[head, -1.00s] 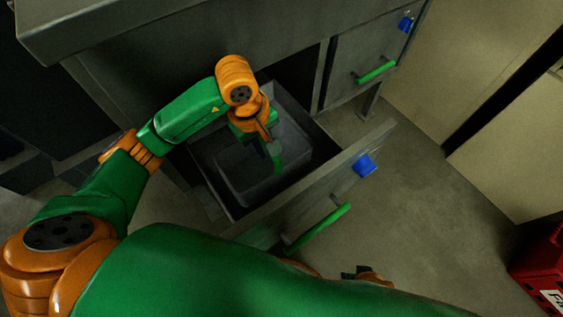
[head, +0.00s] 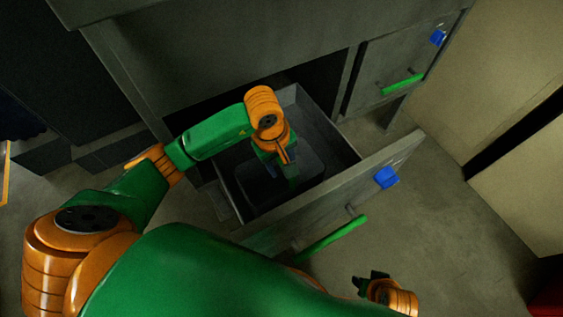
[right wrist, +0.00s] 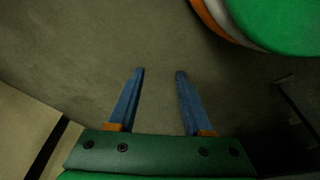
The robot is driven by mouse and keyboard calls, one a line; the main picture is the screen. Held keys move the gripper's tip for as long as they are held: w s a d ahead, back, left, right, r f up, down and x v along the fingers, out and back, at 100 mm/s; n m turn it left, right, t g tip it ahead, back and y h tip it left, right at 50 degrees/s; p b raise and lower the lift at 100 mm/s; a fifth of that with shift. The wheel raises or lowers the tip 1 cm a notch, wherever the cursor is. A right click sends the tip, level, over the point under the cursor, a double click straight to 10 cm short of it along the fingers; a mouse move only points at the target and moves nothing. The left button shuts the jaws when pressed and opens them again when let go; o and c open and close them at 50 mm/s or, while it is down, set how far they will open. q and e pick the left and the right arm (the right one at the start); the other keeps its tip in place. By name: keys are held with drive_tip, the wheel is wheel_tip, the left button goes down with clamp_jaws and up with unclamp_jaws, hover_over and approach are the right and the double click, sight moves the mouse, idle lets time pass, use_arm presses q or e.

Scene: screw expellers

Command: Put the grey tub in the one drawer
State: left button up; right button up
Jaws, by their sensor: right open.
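The pulled-out drawer (head: 338,148) stands open below the cabinet, with a green bar handle (head: 331,240) and a blue tag (head: 386,178) on its front. The dark grey tub (head: 257,185) is inside the drawer, low between its walls. My left gripper (head: 291,180) points down into the drawer at the tub's right side; its fingertips are too dark to tell whether they grip the rim. My right gripper (head: 364,284) is low in front of the drawer. In the right wrist view it (right wrist: 160,75) is open and empty above the floor.
A shut drawer (head: 385,65) with a green handle and blue tag is at the upper right. Pale panels (head: 500,100) stand at the right. The floor (head: 430,225) right of the open drawer is clear. A red object (head: 546,302) shows at the lower right corner.

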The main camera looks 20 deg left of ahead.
drive_tip(key=shift+r, duration=0.1)
use_arm(q)
wheel_tip(320, 180, up, 12)
drive_tip(key=s+a+p, duration=0.1)
drive_tip(key=p, duration=0.3)
drive_tip(key=shift+s, duration=0.25)
use_arm(e)
drive_tip(key=s+d+f, duration=0.1)
drive_tip(key=s+f, duration=0.4)
drive_tip(key=shift+d+f, duration=0.15)
drive_tip(key=shift+d, duration=0.25)
use_arm(q)
drive_tip(key=shift+a, duration=0.1)
